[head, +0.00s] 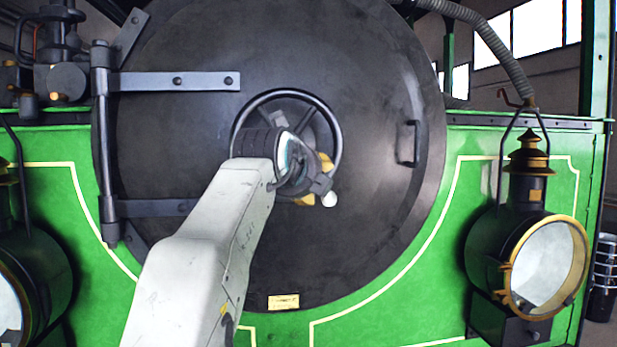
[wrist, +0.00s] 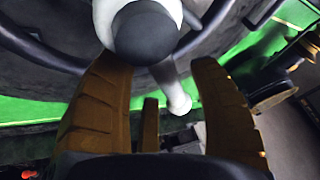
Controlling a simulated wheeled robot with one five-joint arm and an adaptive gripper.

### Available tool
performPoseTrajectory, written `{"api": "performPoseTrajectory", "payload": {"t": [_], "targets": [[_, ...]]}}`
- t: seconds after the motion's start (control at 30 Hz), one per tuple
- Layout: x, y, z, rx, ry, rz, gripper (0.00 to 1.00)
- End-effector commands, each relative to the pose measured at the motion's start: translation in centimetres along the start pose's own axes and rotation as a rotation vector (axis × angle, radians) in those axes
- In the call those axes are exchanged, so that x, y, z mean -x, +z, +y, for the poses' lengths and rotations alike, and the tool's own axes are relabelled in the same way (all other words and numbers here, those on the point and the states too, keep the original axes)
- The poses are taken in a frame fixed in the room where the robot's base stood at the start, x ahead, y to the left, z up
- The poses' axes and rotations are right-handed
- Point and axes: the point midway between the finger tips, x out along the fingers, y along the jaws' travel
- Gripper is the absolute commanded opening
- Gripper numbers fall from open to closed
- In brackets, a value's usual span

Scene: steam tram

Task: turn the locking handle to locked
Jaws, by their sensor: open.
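The locking handle is a pale metal lever with a rounded end, at the centre of the dark round smokebox door (head: 380,60). In the wrist view the handle (wrist: 177,95) slants down and right from behind a dark round hub end (wrist: 145,33). In the head view only its pale end (head: 329,199) shows beside my gripper (head: 316,181); my arm hides the rest. In the wrist view my gripper (wrist: 158,78) is open, its yellow-brown fingers on either side of the handle's lower part. I cannot tell whether they touch it.
A black handwheel (head: 337,125) rings the centre, close around my gripper. A grab handle (head: 409,143) sits on the door's right side. A lamp (head: 490,250) stands at right, another (head: 45,260) at left. Hinge straps (head: 150,81) cross the door's left.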

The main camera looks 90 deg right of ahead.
Motion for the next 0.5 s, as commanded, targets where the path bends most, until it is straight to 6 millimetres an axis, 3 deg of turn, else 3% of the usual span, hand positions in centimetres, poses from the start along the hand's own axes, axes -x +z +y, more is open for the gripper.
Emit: {"api": "performPoseTrajectory", "payload": {"t": [0.17, 0.5], "targets": [[1.7, 0.1, -0.1, 0.0, -0.002, -0.002, 0.55], [7.4, 0.1, -0.1, 0.0, -0.001, -0.002, 0.55]]}}
